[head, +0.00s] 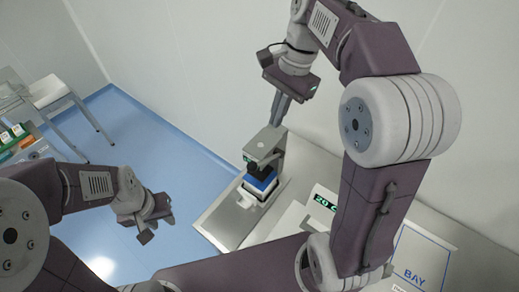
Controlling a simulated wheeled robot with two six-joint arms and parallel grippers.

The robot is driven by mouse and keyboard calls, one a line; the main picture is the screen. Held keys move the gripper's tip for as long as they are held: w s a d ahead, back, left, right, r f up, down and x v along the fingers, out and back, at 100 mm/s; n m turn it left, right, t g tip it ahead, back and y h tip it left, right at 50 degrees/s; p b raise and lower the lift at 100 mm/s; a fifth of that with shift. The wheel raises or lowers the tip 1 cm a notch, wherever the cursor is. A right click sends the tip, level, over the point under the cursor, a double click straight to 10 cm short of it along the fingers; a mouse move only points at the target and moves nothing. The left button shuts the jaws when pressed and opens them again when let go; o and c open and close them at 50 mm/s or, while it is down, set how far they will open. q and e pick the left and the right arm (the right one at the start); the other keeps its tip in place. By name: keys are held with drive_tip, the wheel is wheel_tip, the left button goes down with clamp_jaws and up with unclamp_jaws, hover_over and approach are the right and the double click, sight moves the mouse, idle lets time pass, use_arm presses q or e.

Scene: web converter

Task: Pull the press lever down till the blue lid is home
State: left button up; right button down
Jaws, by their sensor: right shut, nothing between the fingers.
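The press (270,145) is a grey upright unit on the bench, with a dark head above a blue lid (262,181). The lid sits on a pale container (258,193) under the head; whether it is fully seated I cannot tell. My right gripper (281,108) is shut and empty, pointing down at the top of the press. The lever is hard to tell apart from the gripper's fingers there, and contact is unclear. My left gripper (157,226) is open and empty, over the floor to the left of the bench.
The bench (219,217) carries the press near its left edge.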

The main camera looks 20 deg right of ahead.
approach(260, 164)
drive_tip(key=f, duration=0.1)
drive_tip(key=shift+a+f+p, duration=0.4)
drive_tip(key=shift+f+p, duration=0.05)
drive_tip(key=shift+f, duration=0.15)
drive_tip(key=shift+a+f+p, duration=0.4)
drive_tip(key=shift+f, duration=0.2)
use_arm(q)
drive_tip(key=shift+s+r, duration=0.2)
drive_tip(key=shift+r, duration=0.75)
use_arm(e)
drive_tip(key=shift+s+a+f, duration=0.25)
drive_tip(key=shift+a+f, duration=0.05)
drive_tip(key=shift+a, duration=0.05)
use_arm(q)
drive_tip(key=shift+f, duration=0.15)
use_arm(e)
drive_tip(key=shift+w+f, duration=0.15)
